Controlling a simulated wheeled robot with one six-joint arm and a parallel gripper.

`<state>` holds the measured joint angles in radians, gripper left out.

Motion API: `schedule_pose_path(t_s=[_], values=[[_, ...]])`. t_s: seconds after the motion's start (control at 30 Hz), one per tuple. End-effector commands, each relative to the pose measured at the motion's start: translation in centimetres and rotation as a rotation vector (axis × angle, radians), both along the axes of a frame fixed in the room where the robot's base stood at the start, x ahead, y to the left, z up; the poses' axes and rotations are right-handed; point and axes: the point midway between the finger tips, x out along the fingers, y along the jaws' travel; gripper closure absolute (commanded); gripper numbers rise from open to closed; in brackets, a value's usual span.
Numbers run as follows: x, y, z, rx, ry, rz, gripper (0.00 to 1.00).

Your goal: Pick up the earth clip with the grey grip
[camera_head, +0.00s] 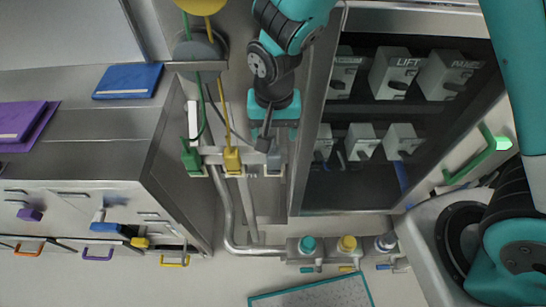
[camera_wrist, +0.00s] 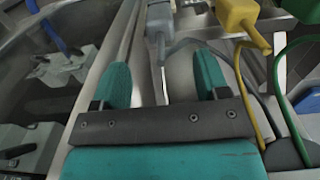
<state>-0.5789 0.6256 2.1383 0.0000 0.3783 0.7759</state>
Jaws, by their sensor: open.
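The clip with the grey grip (camera_head: 273,160) hangs at the right end of a short rail (camera_head: 250,171), beside the clip with the yellow grip (camera_head: 232,160) and the one with the green grip (camera_head: 192,158). My gripper (camera_head: 274,132) is above the grey clip in the head view. It is open, with teal fingers. In the wrist view the grey grip (camera_wrist: 159,18) lies just beyond my fingertips (camera_wrist: 161,72), and its narrow cable end points back between them. I cannot tell whether a finger touches it. The yellow grip (camera_wrist: 238,14) is to its right.
Green and yellow cables hang beside my gripper (camera_wrist: 285,95). An open cabinet (camera_head: 308,130) with several labelled switch boxes stands right of the rail. A metal drawer unit (camera_head: 110,215) stands on the left. Coloured valves (camera_head: 347,244) sit below, near a pipe (camera_head: 228,215).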

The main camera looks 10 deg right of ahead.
Motion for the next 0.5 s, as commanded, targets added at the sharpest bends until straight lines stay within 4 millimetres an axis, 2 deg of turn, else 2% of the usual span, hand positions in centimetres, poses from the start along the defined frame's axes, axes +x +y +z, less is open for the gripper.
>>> schedule_pose_path(t_s=[0.1,0.37,0.5], values=[[0.0,0.0,-1.9,-0.002,0.002,0.001,0.32],[-0.1,0.2,-4.0,-0.001,0.002,0.003,0.32],[-0.1,0.2,-6.4,-0.002,0.004,0.004,0.32]])
